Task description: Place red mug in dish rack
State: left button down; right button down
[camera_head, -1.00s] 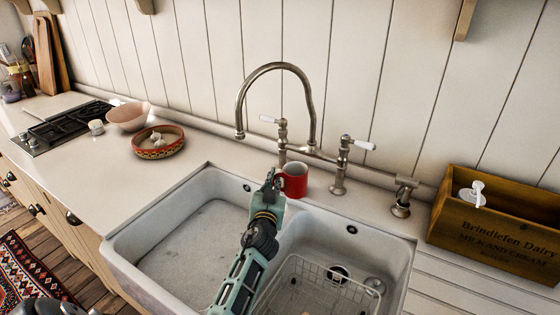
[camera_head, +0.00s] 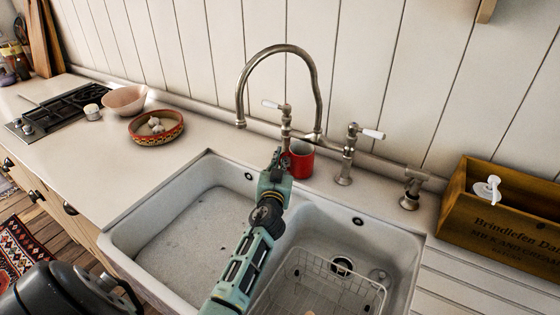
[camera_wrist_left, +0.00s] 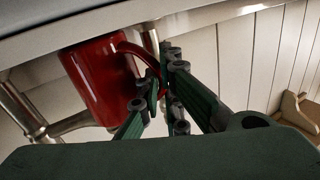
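The red mug (camera_head: 301,160) stands upright on the counter behind the sink, close to the tap. In the left wrist view, which is upside down, the mug (camera_wrist_left: 98,80) shows its handle towards my fingers. My left gripper (camera_head: 277,160) is at the mug's left side. In the wrist view the left gripper's fingertips (camera_wrist_left: 163,75) are close together, with the handle between them. The wire dish rack (camera_head: 301,257) sits in the right basin of the sink, partly hidden behind my left arm. My right gripper is not in view.
The tap (camera_head: 316,95) arches just behind the mug, with a tap handle post (camera_head: 347,160) to its right. A wooden crate (camera_head: 500,215) stands at the right. A patterned bowl (camera_head: 156,128) and a pink bowl (camera_head: 124,99) are at the left. The left basin (camera_head: 190,235) is empty.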

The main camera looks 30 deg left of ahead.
pick_arm(q)
jog(key=c, duration=2.1)
grip_release()
jog(key=shift+w+a+f, duration=0.15)
jog(key=shift+f, duration=0.05)
jog(key=shift+o, duration=0.8)
jog(key=shift+r, duration=0.15)
